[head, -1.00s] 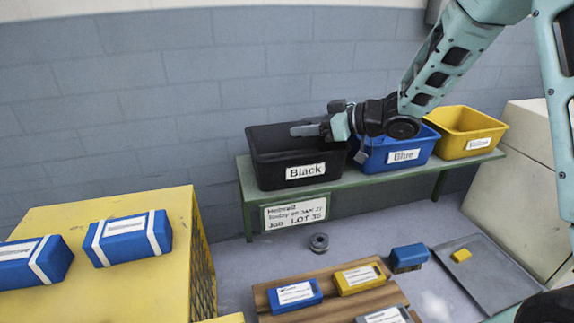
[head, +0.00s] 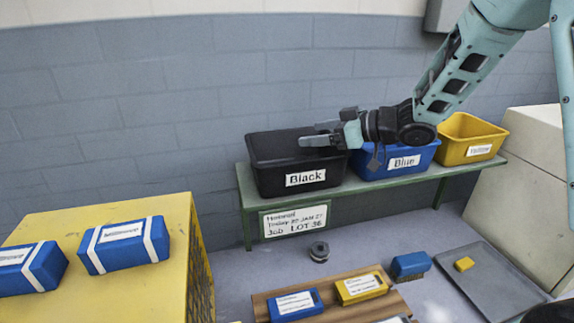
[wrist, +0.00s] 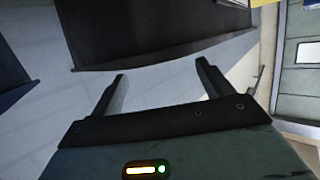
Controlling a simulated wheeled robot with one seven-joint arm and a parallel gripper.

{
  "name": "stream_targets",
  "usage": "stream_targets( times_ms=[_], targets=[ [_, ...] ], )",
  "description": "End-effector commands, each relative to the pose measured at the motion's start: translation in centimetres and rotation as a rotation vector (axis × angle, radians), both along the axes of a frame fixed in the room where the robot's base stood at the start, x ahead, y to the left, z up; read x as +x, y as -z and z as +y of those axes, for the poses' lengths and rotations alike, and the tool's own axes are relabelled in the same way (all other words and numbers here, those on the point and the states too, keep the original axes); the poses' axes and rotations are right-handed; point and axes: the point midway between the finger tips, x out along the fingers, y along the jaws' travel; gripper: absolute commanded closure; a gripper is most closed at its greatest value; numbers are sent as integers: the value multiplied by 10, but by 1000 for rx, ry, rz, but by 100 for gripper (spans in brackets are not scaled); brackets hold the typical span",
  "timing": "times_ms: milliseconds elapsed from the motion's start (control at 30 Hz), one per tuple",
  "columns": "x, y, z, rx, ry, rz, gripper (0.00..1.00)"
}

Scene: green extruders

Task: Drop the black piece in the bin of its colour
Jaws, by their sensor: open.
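The black bin (head: 270,174), labelled "Black", stands at the left end of a green bench. My gripper (head: 317,134) is at the right part of this bin's opening, near its rim, with its fingers pointing left. The fingers are apart. In the wrist view my gripper (wrist: 161,72) is open with nothing between its fingertips, and a dark bin wall (wrist: 140,25) lies beyond them. I see no black piece clearly; the inside of the black bin is dark and its contents cannot be made out.
The blue bin (head: 390,172) and yellow bin (head: 466,152) stand right of the black one. A dark round ring (head: 319,251) lies on the floor. Blue and yellow pieces lie on a wooden board (head: 352,279), with blue boxes on a yellow crate (head: 120,278). A grey tray (head: 490,280) is at right.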

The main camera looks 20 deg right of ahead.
Motion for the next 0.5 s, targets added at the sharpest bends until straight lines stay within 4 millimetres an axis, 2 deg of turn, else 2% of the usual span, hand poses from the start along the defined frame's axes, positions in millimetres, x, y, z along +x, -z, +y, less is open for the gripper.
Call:
stream_targets(
  times_ms=[200, 500],
  targets=[
    [-32, -14, -39, -1, 5, -5, 21],
    [-72, -33, -86, -1, 3, -3, 21]
  ],
)
